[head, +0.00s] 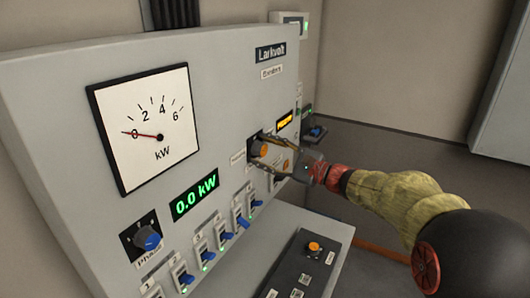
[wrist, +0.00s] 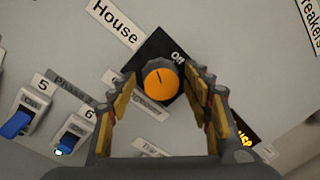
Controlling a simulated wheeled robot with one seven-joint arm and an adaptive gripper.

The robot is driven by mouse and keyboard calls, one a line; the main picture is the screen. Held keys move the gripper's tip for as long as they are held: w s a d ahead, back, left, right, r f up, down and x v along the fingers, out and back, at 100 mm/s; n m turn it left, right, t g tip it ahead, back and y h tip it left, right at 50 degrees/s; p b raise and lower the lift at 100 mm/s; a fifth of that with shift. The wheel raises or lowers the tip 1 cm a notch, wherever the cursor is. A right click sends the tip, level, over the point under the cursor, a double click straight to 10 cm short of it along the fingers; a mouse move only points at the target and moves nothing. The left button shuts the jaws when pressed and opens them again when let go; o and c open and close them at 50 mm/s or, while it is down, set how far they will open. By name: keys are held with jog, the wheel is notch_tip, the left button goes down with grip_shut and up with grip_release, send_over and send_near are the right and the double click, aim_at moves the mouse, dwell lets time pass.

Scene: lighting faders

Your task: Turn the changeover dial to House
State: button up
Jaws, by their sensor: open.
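The changeover dial (wrist: 160,84) is an orange round knob on a black square plate, with a short dark line on its face pointing up and slightly left in the wrist view. A "House" label (wrist: 115,22) lies up and left of it, and "Off" is printed on the plate's upper right. In the head view the dial (head: 260,150) sits on the grey panel's right part. My gripper (wrist: 160,76) is open, one finger on each side of the knob; I cannot tell whether they touch it. My gripper also shows at the panel in the head view (head: 271,156).
Blue switches (wrist: 17,124) numbered 5 and 6 are at the wrist view's left. The panel (head: 225,95) also carries a kW meter (head: 150,125) reading about 0, a green 0.0 kW display (head: 195,195) and a blue phase knob (head: 147,239). A black box (head: 300,270) with an orange knob stands below.

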dwell(0.3)
jog(key=v, duration=1.2)
jog(key=s+f+n+g+h, duration=0.7)
jog(key=s+f+g, duration=0.1)
jog(key=s+f, duration=0.95)
jog(key=s+d+n+h, duration=0.5)
jog(key=s+n+h, duration=0.15)
jog(key=s, duration=0.55)
jog(key=s+r+n+t+h, duration=0.1)
jog(key=s+r+n+t, duration=0.1)
jog(key=s+r, duration=0.2)
jog(key=shift+s+r+t+h, duration=0.25)
jog(key=shift+r+t+h, duration=0.05)
jog(key=shift+r+h, duration=0.1)
